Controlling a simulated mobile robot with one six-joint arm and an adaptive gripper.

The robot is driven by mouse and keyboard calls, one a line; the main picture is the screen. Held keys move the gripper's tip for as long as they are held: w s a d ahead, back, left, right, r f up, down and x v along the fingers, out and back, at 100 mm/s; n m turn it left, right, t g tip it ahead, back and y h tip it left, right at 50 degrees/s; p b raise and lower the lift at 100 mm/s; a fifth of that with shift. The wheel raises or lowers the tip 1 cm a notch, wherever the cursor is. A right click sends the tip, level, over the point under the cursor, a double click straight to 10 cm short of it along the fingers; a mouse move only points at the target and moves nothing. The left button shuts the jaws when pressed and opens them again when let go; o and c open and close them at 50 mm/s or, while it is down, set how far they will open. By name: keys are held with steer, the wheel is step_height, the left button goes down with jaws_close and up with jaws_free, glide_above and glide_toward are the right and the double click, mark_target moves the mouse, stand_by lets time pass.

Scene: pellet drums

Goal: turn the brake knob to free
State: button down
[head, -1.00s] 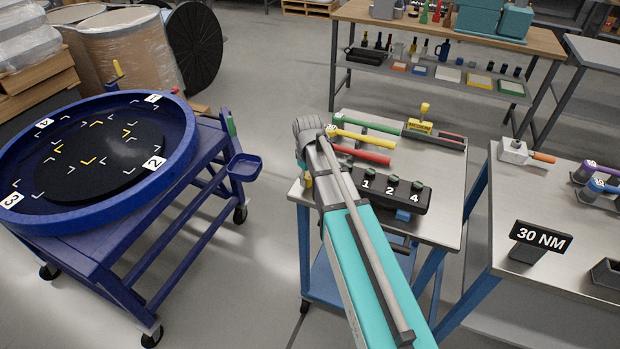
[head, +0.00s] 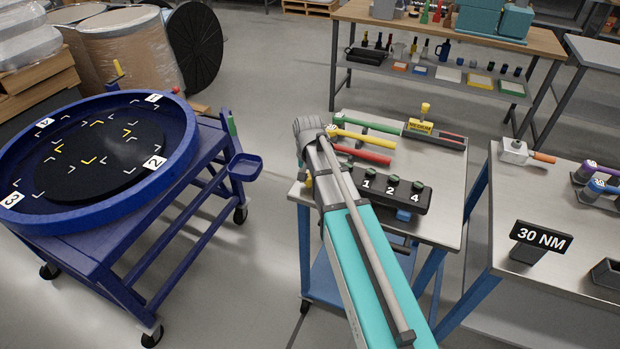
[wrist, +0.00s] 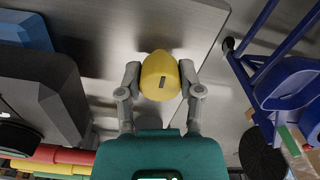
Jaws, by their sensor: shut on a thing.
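In the head view my arm reaches to the left edge of the small cart (head: 440,222), and my wrist hides most of the gripper and knob.
Beside my arm on the cart are a black block with buttons marked 1, 2 and 4 (head: 400,190), a red-handled tool (head: 368,156) and a yellow-handled tool (head: 365,138). A blue round-tray trolley (head: 105,235) stands left, with open floor between. A 30 NM sign (head: 541,237) stands right.

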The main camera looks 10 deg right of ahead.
steer(key=shift+m, duration=0.4)
steer(key=shift+c, duration=1.3)
jaws_free()
